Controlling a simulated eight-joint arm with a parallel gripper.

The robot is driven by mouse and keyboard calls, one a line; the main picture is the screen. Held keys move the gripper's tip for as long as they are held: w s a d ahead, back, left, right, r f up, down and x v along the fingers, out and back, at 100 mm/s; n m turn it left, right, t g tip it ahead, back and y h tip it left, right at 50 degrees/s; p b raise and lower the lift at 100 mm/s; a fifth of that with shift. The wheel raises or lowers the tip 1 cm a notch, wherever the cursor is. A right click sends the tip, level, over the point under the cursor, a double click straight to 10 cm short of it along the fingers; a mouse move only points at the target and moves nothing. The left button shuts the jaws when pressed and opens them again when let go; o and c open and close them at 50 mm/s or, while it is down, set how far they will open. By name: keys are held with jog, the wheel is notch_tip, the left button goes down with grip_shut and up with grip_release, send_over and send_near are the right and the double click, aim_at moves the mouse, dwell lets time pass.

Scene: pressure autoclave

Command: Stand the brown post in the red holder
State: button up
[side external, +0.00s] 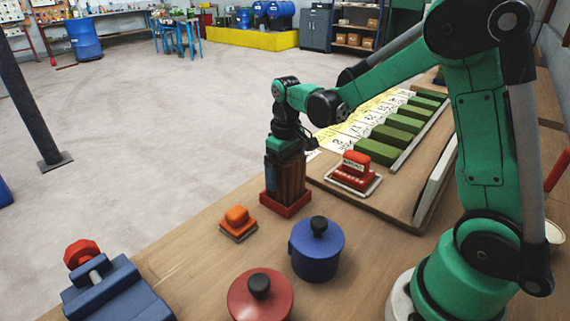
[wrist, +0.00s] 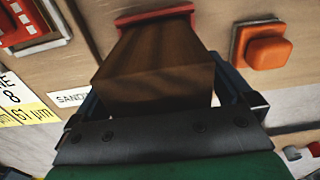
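The brown post (side external: 291,180) stands upright in the side external view, its foot at the red holder (side external: 286,205). It looks to be inside the holder's rim, though how deep it sits is hidden. In the wrist view the post (wrist: 155,65) runs away from me to the red holder (wrist: 155,14) at its far end. My gripper (side external: 283,172) points down over the post, with blue fingers along its sides. In the wrist view my gripper (wrist: 160,85) has a finger on each side, and it looks shut on the post's upper part.
A red stamp block (side external: 355,170) on a tray stands close right of the holder. An orange block (side external: 237,220) is to the left. A blue pot (side external: 317,252), a red pot (side external: 260,298) and a blue vise (side external: 115,295) stand in front. Green blocks (side external: 390,136) line the back.

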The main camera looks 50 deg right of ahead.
jog(key=shift+r, duration=0.1)
notch_tip(320, 180, up, 12)
jog(key=shift+f, duration=0.25)
jog(key=shift+r, duration=0.25)
jog(key=shift+s+a+r, duration=0.1)
jog(key=shift+s+a, duration=0.1)
jog(key=shift+s, duration=0.05)
jog(key=s+a+f+t, duration=0.4)
jog(key=s+a+t, duration=0.2)
jog(key=s+t, duration=0.1)
jog(key=shift+s+a+f, duration=0.3)
jog(key=shift+s+f, duration=0.05)
jog(key=shift+s, duration=0.05)
